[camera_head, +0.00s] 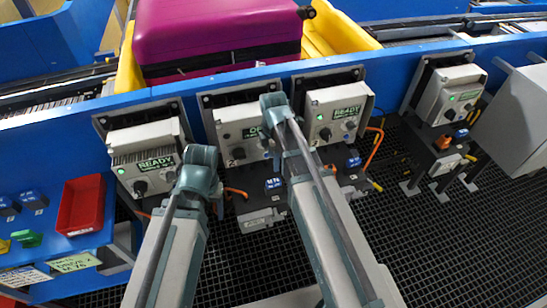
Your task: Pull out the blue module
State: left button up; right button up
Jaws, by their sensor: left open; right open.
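Several small blue modules show. One blue module (273,184) sits on the unit below the middle drive box, another (353,162) below the drive box to its right, and one (461,133) below the far right box. Two more lie on the blue side panel at the left, one (33,199) beside the other (6,207). I cannot tell which one the task means. My two arms reach up from the bottom, their teal joints in front of the left and middle drive boxes. No fingertips of either gripper show, and my arms hide part of the units behind them.
Drive boxes labelled READY, left (145,160) and right (338,112), line the blue conveyor wall. A magenta suitcase (218,35) lies in a yellow tray (128,72) above. A red bin (81,205) and green module (27,238) are at left. Dark grating (450,235) is open at right.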

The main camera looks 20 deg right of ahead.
aim_at(273, 180)
notch_tip(273, 180, down, 14)
jog(key=b, duration=1.3)
jog(key=shift+r, duration=0.25)
jog(key=shift+r, duration=0.1)
grip_shut()
grip_release()
notch_tip(273, 180, up, 14)
jog(key=p, duration=1.3)
jog(key=shift+p, duration=0.4)
